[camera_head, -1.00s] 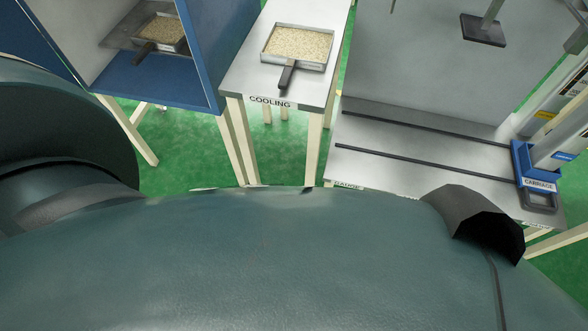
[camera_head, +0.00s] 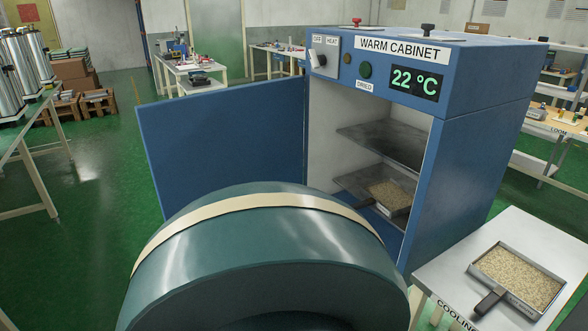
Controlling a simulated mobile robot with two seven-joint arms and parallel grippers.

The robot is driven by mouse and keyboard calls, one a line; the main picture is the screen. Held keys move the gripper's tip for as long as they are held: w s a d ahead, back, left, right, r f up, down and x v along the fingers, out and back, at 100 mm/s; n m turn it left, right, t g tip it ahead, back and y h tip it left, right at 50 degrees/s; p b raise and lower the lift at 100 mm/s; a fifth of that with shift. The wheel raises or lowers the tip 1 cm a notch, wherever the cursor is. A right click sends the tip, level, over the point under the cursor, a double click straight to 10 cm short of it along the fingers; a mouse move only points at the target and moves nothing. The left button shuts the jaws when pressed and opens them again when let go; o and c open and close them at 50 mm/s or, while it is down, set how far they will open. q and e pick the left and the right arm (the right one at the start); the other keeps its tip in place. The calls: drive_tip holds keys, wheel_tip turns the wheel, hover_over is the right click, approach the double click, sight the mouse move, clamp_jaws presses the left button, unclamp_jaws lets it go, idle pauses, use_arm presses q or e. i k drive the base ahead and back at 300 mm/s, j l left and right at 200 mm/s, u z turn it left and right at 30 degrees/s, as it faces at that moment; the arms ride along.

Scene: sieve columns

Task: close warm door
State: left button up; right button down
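The blue warm cabinet (camera_head: 475,165) stands right of the middle in the head view, its front open. Its label reads WARM CABINET and its display (camera_head: 415,83) shows 22 °C. The blue door (camera_head: 230,140) is swung wide open to the left of the opening. Inside are shelves (camera_head: 385,145), and a tray of grain (camera_head: 392,195) with a dark handle sits on the lower one. A large green link of my own arm fills the lower middle and hides the door's lower right part and the cabinet's bottom front. Neither gripper is in view.
The cooling table (camera_head: 440,272) stands at the lower right, holding another tray of grain (camera_head: 520,276) whose handle points toward me. A table with metal cylinders (camera_head: 22,75) is at the far left. Green floor (camera_head: 100,180) is clear left of the door.

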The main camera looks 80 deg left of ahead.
sight(197, 145)
drive_tip(key=j+z, duration=0.15)
drive_tip(key=z, duration=1.45)
drive_tip(key=k+l+z, duration=0.15)
drive_tip(key=k, duration=3)
drive_tip(key=k+j+u, duration=0.1)
drive_tip(key=k+u, duration=0.2)
drive_tip(key=k+j+u, duration=0.25)
drive_tip(key=k, duration=0.25)
drive_tip(key=i+j+u, duration=0.15)
drive_tip(key=u, duration=0.3)
drive_tip(key=i+j+u, duration=0.1)
drive_tip(key=u, duration=0.35)
drive_tip(key=i+u, duration=0.2)
drive_tip(key=u, duration=0.25)
drive_tip(key=k+j+z, duration=0.2)
drive_tip(key=j, duration=0.15)
drive_tip(key=k+j+z, duration=0.15)
drive_tip(key=j, duration=0.15)
drive_tip(key=k+j+z, duration=0.2)
drive_tip(key=i+j, duration=0.1)
